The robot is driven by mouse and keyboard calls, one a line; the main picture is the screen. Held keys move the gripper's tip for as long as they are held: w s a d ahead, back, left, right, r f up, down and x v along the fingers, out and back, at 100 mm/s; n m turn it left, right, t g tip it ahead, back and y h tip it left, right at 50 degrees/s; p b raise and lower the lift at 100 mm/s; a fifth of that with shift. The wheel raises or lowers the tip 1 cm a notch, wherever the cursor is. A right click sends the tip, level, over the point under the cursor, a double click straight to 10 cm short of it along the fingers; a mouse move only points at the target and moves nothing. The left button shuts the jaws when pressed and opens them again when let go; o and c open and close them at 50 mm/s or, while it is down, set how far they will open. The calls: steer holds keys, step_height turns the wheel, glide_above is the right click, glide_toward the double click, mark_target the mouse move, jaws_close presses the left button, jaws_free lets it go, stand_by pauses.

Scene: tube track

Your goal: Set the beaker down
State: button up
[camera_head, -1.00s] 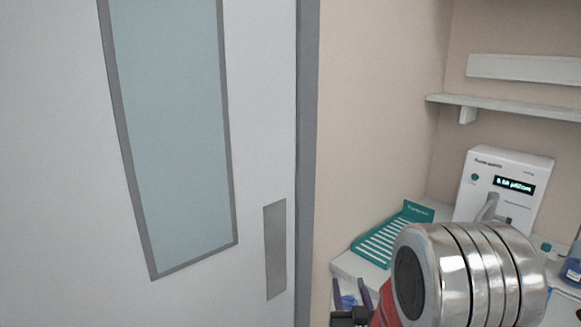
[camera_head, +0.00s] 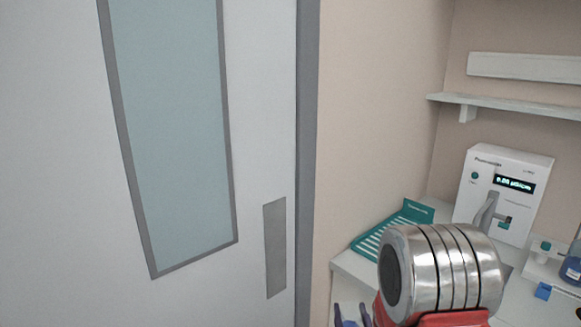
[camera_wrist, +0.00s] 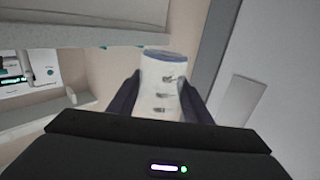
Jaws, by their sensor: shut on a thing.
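In the wrist view the beaker (camera_wrist: 161,82) is a pale, see-through cylinder with a blue rim and dark marks on its side. My gripper (camera_wrist: 160,92) is shut on it, with one dark purple finger on each side. The beaker's far end shows against the beige wall, and no surface is seen touching it. In the head view only small purple parts of my gripper (camera_head: 353,318) show at the bottom edge, and the beaker is hidden there.
A white bench (camera_head: 350,265) stands at the right, bearing a teal rack (camera_head: 395,228), a white instrument (camera_head: 502,195) with a lit display and a flask with blue liquid (camera_head: 572,268). A shelf (camera_head: 510,107) is above. A grey door (camera_head: 60,160) fills the left.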

steer(key=shift+s+f, duration=0.15)
steer(key=shift+f, duration=0.45)
steer(key=shift+a, duration=0.1)
stand_by(1.1)
